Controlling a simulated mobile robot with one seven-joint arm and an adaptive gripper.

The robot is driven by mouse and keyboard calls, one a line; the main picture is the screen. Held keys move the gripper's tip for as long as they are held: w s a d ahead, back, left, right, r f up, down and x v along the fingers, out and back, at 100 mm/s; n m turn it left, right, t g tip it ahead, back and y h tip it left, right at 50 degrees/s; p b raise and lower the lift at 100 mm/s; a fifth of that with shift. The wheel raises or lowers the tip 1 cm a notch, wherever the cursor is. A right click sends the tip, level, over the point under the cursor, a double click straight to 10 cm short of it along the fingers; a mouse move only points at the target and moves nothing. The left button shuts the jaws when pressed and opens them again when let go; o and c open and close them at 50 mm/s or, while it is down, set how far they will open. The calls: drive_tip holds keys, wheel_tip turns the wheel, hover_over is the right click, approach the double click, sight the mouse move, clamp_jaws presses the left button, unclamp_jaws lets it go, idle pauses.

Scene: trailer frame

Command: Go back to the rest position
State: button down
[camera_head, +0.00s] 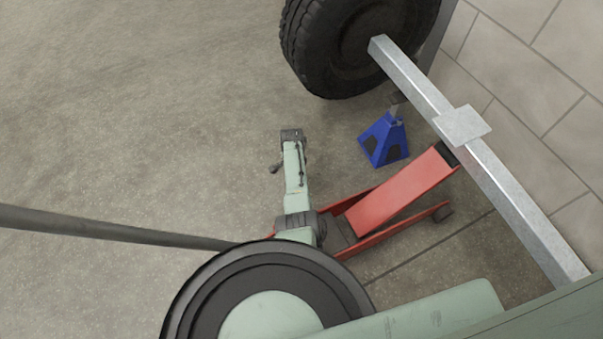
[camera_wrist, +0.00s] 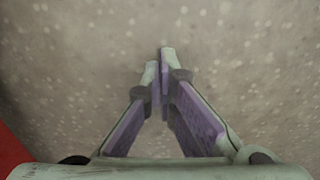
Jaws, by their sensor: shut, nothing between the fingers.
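My gripper (camera_wrist: 160,78) is shut and empty, with its fingertips together over bare concrete in the wrist view. In the head view my pale green arm reaches up the middle over the floor, to the left of the red floor jack (camera_head: 400,195); my fingers cannot be made out clearly there. The jack's red edge also shows at the lower left of the wrist view (camera_wrist: 14,158). My gripper touches nothing in the wrist view.
A metal trailer beam (camera_head: 520,210) runs diagonally at the right, above the jack's head. A blue jack stand (camera_head: 384,142) stands near the black tyre (camera_head: 318,50). A long dark bar (camera_head: 110,228) extends left, partly hidden by my arm. The upper-left floor is clear.

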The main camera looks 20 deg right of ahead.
drive_tip(key=shift+s+a, duration=0.1)
drive_tip(key=shift+a, duration=0.4)
